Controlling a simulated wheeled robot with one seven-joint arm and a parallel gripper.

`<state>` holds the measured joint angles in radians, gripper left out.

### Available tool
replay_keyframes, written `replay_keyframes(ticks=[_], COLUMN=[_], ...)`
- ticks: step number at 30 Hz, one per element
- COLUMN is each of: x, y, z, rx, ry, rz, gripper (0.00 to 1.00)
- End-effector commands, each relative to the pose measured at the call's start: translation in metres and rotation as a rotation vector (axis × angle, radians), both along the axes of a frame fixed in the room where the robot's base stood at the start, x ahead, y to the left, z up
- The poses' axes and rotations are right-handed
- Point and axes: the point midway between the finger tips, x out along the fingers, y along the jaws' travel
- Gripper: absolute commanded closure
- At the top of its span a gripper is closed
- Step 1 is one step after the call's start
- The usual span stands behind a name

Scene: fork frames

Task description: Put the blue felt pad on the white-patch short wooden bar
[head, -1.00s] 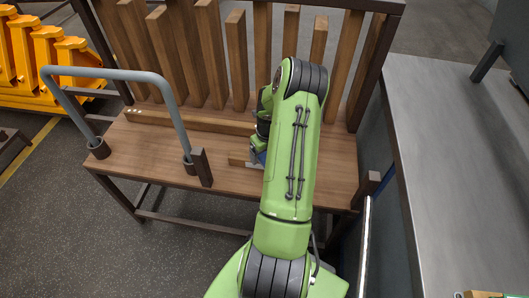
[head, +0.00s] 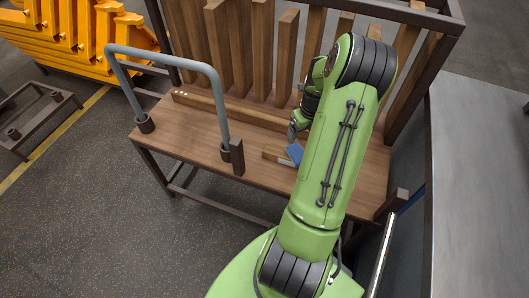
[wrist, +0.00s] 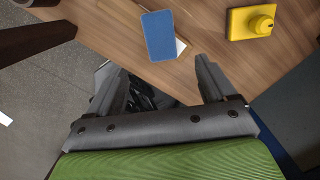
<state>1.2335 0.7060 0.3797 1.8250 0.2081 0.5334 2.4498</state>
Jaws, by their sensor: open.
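The blue felt pad (head: 295,153) lies flat near the front of the wooden bench top, partly behind my arm in the head view. In the wrist view the whole pad (wrist: 158,36) shows, with a white patch (wrist: 180,46) sticking out from under its right edge.
A yellow block with a round knob (wrist: 250,22) sits right of the pad in the wrist view. A grey tube frame (head: 165,52) stands on the bench's left. A long wooden bar (head: 225,108) and upright slats line the back. A grey table (head: 480,190) is at right.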

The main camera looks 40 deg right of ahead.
Motion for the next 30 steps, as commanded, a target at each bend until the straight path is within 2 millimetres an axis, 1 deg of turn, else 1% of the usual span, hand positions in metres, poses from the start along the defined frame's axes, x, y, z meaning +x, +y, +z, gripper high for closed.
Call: replay_keyframes(ticks=[2,4,5,6,8,9,11,12,14,15,17,18,20,21,24,25,27,30], x=[0.008,0.021,0.029,0.037,0.046,0.048,0.047,0.042,0.028,0.016,-0.006,-0.022,-0.044,-0.056,-0.076,-0.079,-0.083,-0.082], y=[0.008,0.028,0.041,0.062,0.098,0.123,0.163,0.190,0.230,0.254,0.288,0.306,0.327,0.336,0.350,0.353,0.355,0.354], z=[0.011,0.036,0.051,0.073,0.105,0.126,0.154,0.171,0.193,0.206,0.219,0.224,0.228,0.228,0.227,0.226,0.226,0.226], rx=[-0.020,-0.068,-0.098,-0.139,-0.207,-0.253,-0.326,-0.380,-0.465,-0.529,-0.633,-0.707,-0.817,0.867,0.844,0.840,0.835,0.832], ry=[0.005,0.018,0.025,0.041,0.065,0.080,0.104,0.119,0.138,0.151,0.164,0.172,0.179,-0.181,-0.161,-0.158,-0.157,-0.158], rz=[0.084,0.282,0.403,0.587,0.889,1.090,1.403,1.615,1.936,2.149,2.461,2.653,2.904,-2.985,-2.734,-2.693,-2.648,-2.645], gripper=[0.16,0.16,0.16,0.16,0.16,0.16,0.16,0.16,0.16,0.16,0.16,0.16,0.16,0.16,0.16,0.16,0.16,0.16])
